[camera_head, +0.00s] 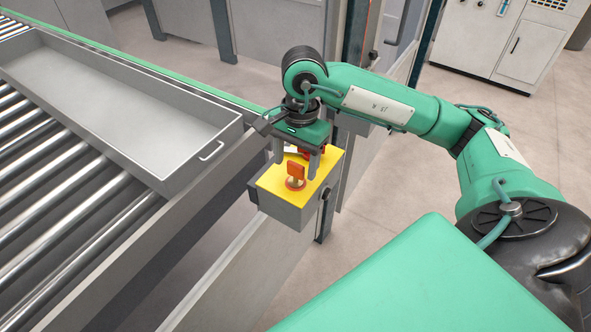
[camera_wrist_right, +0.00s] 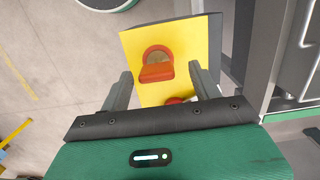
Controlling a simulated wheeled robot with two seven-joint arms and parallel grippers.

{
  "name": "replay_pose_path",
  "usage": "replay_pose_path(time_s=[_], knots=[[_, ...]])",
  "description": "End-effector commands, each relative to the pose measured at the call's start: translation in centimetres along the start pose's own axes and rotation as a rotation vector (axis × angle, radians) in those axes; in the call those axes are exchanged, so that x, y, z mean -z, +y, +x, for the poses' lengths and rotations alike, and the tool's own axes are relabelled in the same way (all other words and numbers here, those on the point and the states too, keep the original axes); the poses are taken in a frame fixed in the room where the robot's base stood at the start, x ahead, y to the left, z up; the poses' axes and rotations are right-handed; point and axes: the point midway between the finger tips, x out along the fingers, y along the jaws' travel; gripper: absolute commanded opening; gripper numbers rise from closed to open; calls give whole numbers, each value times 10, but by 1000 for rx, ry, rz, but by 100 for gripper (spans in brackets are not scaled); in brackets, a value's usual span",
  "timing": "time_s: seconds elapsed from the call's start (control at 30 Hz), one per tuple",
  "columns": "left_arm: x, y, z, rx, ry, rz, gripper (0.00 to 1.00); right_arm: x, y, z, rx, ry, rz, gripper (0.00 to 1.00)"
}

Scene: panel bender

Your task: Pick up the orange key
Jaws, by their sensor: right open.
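The orange key (camera_head: 296,170) stands upright in a round orange base on the yellow top of a grey box (camera_head: 277,206). In the right wrist view the orange key (camera_wrist_right: 156,72) shows whole, between and slightly beyond the fingertips. My right gripper (camera_head: 297,165) points down over the box with its fingers apart, close to the key; it holds nothing. In the wrist view the open fingers (camera_wrist_right: 161,78) flank the yellow plate. I cannot tell whether a finger touches anything. My left gripper is not in view.
A second red part (camera_wrist_right: 176,100) sits on the same yellow top, partly hidden by my gripper. A roller conveyor (camera_head: 60,205) carries a large grey tray (camera_head: 225,150) at the left. A grey cabinet (camera_head: 525,50) stands at the back right. Open floor lies behind my right arm.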

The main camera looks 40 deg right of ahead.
Motion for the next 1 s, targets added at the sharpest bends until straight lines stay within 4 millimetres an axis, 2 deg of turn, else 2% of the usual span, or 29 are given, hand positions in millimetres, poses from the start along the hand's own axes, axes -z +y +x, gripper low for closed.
replay_pose_path(time_s=[0.1,0.3,0.57,0.63,0.83,1.0], knots=[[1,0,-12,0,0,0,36,-4,4,10,-4,0,0,64],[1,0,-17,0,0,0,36,-3,3,31,-2,0,1,64],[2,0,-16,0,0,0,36,-3,3,35,1,1,0,64],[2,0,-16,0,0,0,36,-3,3,35,1,1,0,56],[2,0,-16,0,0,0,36,-3,3,34,0,1,0,16],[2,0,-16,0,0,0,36,-3,3,34,0,1,0,15]])
